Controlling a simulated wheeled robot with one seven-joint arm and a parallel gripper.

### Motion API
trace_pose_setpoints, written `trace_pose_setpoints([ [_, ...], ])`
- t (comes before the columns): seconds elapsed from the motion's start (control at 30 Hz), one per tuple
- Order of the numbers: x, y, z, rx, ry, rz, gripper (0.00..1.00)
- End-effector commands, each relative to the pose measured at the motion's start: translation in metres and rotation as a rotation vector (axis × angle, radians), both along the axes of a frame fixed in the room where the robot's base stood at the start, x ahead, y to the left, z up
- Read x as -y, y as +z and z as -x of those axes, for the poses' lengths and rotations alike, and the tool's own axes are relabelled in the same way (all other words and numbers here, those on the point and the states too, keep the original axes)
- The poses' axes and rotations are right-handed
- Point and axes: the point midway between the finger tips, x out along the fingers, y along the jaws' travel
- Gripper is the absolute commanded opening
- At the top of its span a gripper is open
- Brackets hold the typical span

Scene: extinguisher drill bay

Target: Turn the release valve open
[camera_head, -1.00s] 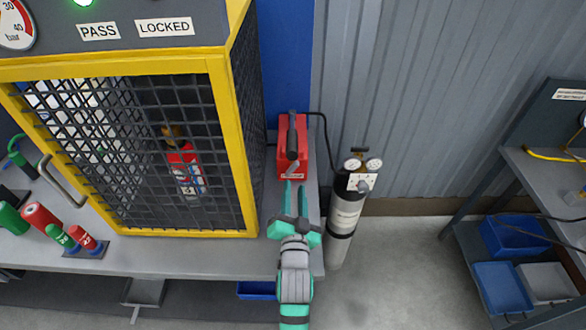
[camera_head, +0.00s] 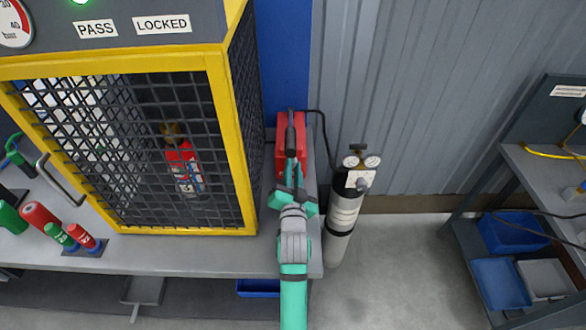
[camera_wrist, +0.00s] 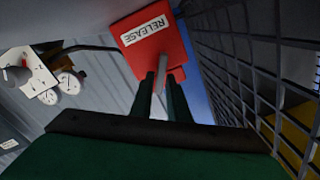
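The release valve is a red box labelled RELEASE (camera_wrist: 148,33) with a grey lever (camera_wrist: 160,77) sticking out of it. In the head view the red box (camera_head: 283,155) stands at the right end of the bench, beside the yellow cage, and a dark bar (camera_head: 291,132) runs along its top. My gripper (camera_head: 295,172) is at the front of the box. In the wrist view my gripper (camera_wrist: 162,88) has one finger on each side of the lever's end. The gap is narrow, and I cannot tell whether the fingers press on the lever.
A yellow-framed mesh cage (camera_head: 232,150) with an extinguisher (camera_head: 184,168) inside stands close on the left. A grey cylinder with gauges (camera_head: 343,215) stands close on the right, with a black hose running from it towards the box. Open floor (camera_head: 400,270) lies farther right.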

Motion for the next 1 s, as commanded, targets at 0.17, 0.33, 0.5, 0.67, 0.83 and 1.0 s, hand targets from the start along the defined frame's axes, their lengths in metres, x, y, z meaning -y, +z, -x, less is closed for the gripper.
trace_pose_setpoints([
  [0.17, 0.0, 0.0, 0.0002, 0.0, 0.0, 0.0, 0.0],
  [0.33, -0.0002, 0.0001, 0.0003, 0.0, 0.0, 0.012, 0.0],
  [0.5, -0.0009, 0.0004, 0.0003, 0.0, 0.0, 0.07, 0.0],
  [0.67, -0.0016, 0.001, 0.0003, -0.001, -0.001, 0.171, 0.0],
  [0.83, -0.0034, 0.0014, 0.0004, 0.0, 0.0, 0.296, 0.0],
  [1.0, -0.0052, 0.0016, 0.0004, 0.0, 0.001, 0.409, 0.0],
])
